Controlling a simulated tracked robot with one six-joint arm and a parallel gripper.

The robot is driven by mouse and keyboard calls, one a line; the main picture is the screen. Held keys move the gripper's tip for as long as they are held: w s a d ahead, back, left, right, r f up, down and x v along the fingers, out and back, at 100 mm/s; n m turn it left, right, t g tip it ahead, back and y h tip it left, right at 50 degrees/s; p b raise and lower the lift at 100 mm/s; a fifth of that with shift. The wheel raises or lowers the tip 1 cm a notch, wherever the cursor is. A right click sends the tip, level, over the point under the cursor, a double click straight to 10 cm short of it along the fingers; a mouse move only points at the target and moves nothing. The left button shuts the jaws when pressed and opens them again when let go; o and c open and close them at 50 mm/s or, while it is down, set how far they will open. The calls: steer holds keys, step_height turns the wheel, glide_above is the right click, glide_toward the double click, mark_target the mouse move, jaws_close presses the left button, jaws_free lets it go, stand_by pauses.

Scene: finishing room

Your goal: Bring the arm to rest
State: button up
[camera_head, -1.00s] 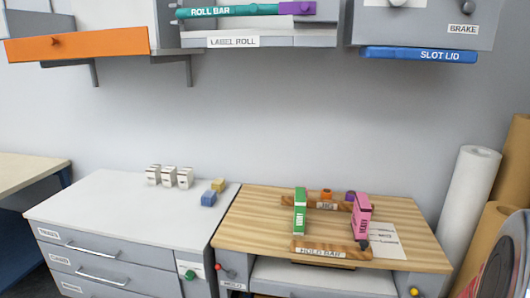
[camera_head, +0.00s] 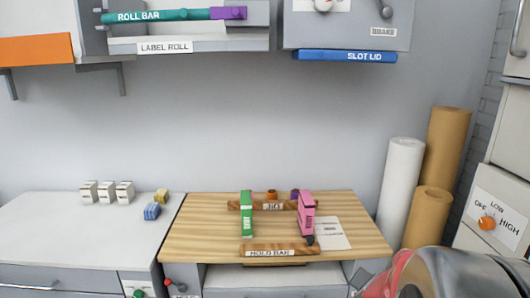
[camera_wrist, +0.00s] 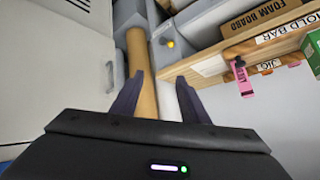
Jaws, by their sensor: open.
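My gripper (camera_wrist: 160,98) shows in the wrist view with its two dark fingers spread apart and nothing between them. Behind the fingers, apart from them, are a brown roll and a white roll. The wrist view is turned, with the wooden bench top at the upper right. In the head view only part of my arm shows at the lower right corner, and the gripper itself is not visible there.
A dial panel (camera_head: 490,218) is at far right. A grey cabinet (camera_head: 60,235) with small boxes stands left.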

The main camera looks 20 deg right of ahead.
steer(key=w+a+r+n+y, duration=0.2)
steer(key=a+n+y, duration=0.45)
steer(key=a, duration=1.25)
steer(key=s+a+r+n, duration=0.3)
steer(key=a+r+n, duration=0.1)
steer(key=a, duration=0.4)
steer(key=s+a+r+n+y, duration=0.1)
steer(key=s+a+r+n, duration=0.2)
steer(key=a, duration=0.5)
step_height(320, 180, up, 2)
steer(key=shift+s+a+r+n, duration=0.25)
steer(key=shift+a+n, duration=0.1)
steer(key=shift+n, duration=0.2)
steer(key=shift+c, duration=0.5)
steer(key=shift+c, duration=0.7)
steer(key=shift+d, duration=0.1)
